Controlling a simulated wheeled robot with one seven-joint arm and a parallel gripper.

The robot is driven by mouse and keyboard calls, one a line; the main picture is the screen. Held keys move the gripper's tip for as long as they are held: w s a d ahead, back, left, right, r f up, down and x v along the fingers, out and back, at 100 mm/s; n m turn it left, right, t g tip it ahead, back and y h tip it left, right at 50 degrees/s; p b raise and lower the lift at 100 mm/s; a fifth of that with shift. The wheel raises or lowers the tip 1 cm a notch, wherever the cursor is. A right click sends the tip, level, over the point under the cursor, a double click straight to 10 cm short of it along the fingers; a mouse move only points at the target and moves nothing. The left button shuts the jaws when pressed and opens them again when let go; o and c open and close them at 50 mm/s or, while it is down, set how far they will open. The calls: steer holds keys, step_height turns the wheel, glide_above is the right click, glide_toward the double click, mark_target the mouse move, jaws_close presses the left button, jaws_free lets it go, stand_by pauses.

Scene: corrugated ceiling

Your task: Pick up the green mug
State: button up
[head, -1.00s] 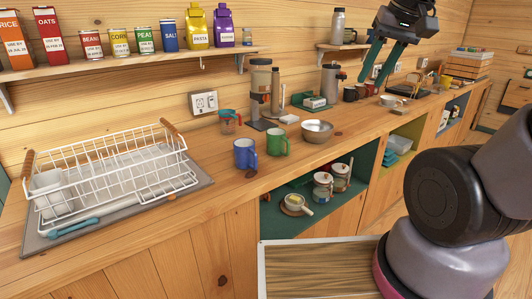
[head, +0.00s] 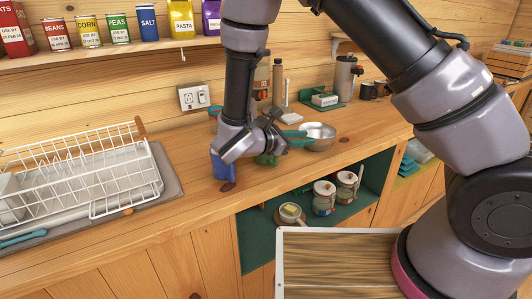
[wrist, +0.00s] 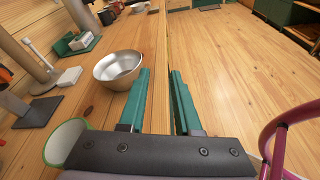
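The green mug (head: 266,160) stands on the wooden counter, mostly hidden behind my gripper in the head view. In the wrist view its round rim (wrist: 66,142) shows at the lower left, beside the gripper's body and behind the fingertips. My gripper (head: 302,138) hangs low over the counter, with its teal fingers pointing right, past the mug. In the wrist view the gripper (wrist: 160,72) is open, with nothing between its fingers. The mug is outside the fingers.
A blue mug (head: 221,166) stands just left of the green mug. A metal bowl (head: 318,141) stands to the right, near the fingertips; the wrist view shows it too (wrist: 118,70). A white dish rack (head: 120,170) is at left. An open shelf (head: 255,232) lies below the counter.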

steer(key=a+f+n+t+y, duration=0.1)
steer(key=a+f+n+t, duration=0.1)
steer(key=a+f+n, duration=0.1)
steer(key=s+a+f+n+t+y, duration=0.1)
steer(key=a+f+n+t+y, duration=0.1)
steer(key=a+f+n, duration=0.1)
steer(key=s+a+f+n+t+y, duration=0.1)
steer(key=a+f+n+t, duration=0.1)
steer(key=a+f+t, duration=0.1)
steer(key=shift+a+n, duration=0.4)
steer(key=shift+a, duration=0.15)
steer(key=shift+y, duration=0.3)
steer(key=x, duration=0.4)
steer(key=shift+w, duration=0.25)
steer(key=shift+x, duration=2.95)
steer(key=shift+w+a+f, duration=0.1)
steer(key=shift+a+f, duration=0.05)
steer(key=shift+f, duration=0.05)
jaws_close()
